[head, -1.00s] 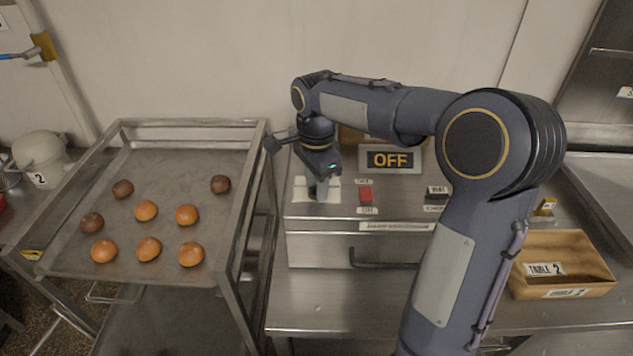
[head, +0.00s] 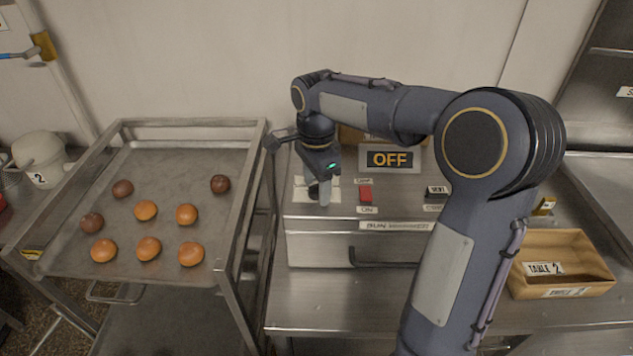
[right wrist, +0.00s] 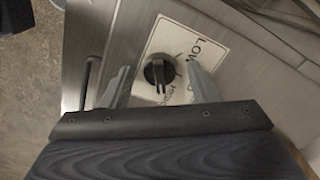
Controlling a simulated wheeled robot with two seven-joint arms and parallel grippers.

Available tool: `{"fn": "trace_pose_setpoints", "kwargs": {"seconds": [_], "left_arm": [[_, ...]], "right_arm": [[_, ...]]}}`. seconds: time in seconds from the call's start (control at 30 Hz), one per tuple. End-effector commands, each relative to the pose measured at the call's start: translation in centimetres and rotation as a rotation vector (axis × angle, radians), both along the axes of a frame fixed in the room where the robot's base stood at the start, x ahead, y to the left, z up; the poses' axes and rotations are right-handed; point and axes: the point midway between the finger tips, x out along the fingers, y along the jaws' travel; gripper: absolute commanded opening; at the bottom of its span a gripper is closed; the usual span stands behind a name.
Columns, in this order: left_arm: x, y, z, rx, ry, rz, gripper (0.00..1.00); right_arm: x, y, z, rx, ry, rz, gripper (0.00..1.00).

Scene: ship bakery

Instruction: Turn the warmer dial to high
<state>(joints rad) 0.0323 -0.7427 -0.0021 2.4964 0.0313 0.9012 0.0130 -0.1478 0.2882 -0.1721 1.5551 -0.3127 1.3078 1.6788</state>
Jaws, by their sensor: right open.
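The warmer dial (right wrist: 159,70) is a round black knob with a raised grip bar on a white plate (right wrist: 205,45). In the right wrist view, LOW reads at the plate's upper right; lettering below the dial is partly hidden. The bar points toward the bottom of that view; which mark it meets I cannot tell. My right gripper (right wrist: 158,76) is open, with one finger on each side of the dial and a visible gap to each. In the head view, my right gripper (head: 322,194) points down over the plate (head: 300,194) at the warmer's left. My left gripper is out of view.
The warmer's display (head: 390,159) reads OFF. A red switch (head: 365,194) sits right of the dial plate, and a vent control (head: 437,192) farther right. A rack tray (head: 160,165) with several buns stands left. A wooden TABLE 2 box (head: 590,280) is at right.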

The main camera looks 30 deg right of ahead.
Motion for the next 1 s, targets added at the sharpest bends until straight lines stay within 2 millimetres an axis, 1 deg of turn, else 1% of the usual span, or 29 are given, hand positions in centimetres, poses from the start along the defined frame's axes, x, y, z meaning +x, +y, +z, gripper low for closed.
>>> {"fn": "trace_pose_setpoints", "kwargs": {"seconds": [0.07,0.17,0.27,0.4,0.5,0.6,0.73,1.0], "left_arm": [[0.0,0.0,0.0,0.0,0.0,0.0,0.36],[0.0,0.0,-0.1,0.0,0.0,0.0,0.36],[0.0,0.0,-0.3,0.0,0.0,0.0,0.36],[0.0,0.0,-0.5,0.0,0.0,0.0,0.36],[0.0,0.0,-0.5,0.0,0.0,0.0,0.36],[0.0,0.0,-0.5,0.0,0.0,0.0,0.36],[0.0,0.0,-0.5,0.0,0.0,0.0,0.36],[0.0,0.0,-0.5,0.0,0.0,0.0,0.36]], "right_arm": [[0.0,0.0,0.1,0.0,0.0,0.001,0.55],[0.1,0.0,0.8,0.0,-0.002,0.001,0.55],[0.1,0.1,2.3,0.001,-0.005,0.001,0.55],[0.1,0.0,4.8,0.001,-0.005,0.0,0.55],[0.1,0.0,6.3,0.001,-0.004,0.001,0.55],[0.1,0.0,7.3,0.0,-0.002,0.0,0.55],[0.0,0.0,7.8,0.0,-0.001,0.0,0.55],[0.0,0.0,7.8,0.0,0.0,0.0,0.55]]}}
